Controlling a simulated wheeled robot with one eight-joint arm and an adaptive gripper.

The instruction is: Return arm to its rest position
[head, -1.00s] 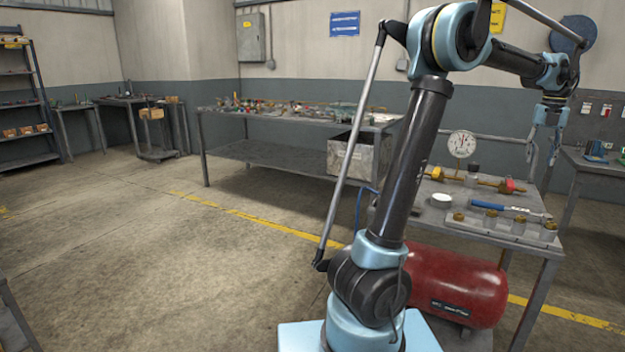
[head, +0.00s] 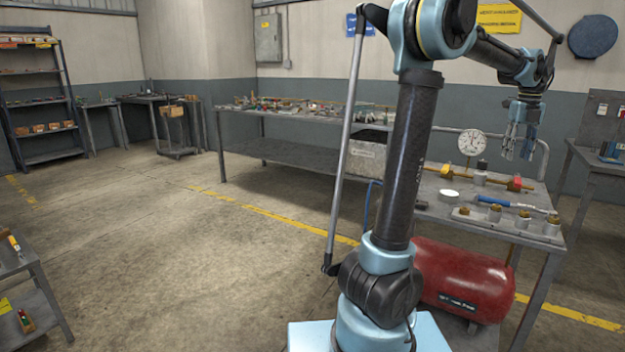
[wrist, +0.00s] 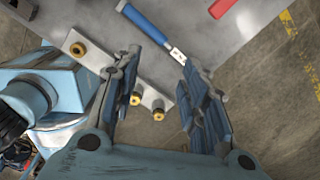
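My gripper (head: 517,143) hangs at the end of my raised arm, pointing down above the right-hand metal table (head: 515,232) in the head view. In the wrist view its two fingers (wrist: 160,90) are spread apart with nothing between them. Below them, apart from the fingers, lie a blue-handled tool (wrist: 147,24) and a metal block with brass fittings (wrist: 75,38). The tool also shows on the table in the head view (head: 520,205). My arm's lower links stand upright in the middle of the head view.
A red tank (head: 465,282) sits beneath. A long bench (head: 300,150) stands behind, with a grey bin (head: 366,160) at its end. The floor at left centre is open.

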